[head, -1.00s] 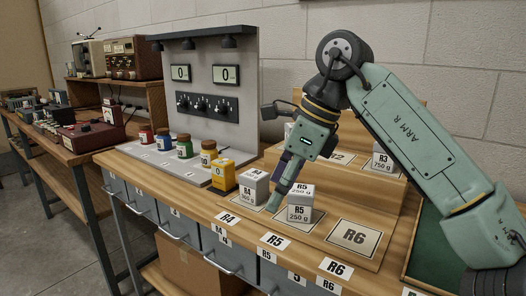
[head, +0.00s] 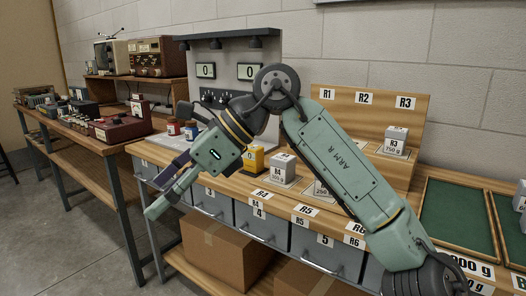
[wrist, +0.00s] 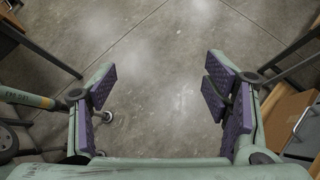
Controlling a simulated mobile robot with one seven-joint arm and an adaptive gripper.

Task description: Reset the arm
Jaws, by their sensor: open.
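My gripper (head: 158,193) is at the end of my green arm, left of centre in the head view. It hangs out past the front edge of the bench, pointing down and to the left. In the wrist view its two purple-padded fingers (wrist: 165,95) are wide apart with only grey concrete floor (wrist: 160,70) between them. The gripper is open and empty. My arm crosses in front of the bench and hides part of the weights and the slots there.
The wooden bench (head: 240,186) holds a yellow block (head: 253,159), an R4 weight (head: 283,168) and an R3 weight (head: 396,141). Green trays (head: 455,215) lie at right. A cardboard box (head: 218,250) sits below. A side table with old instruments (head: 118,128) stands at left. Floor at lower left is clear.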

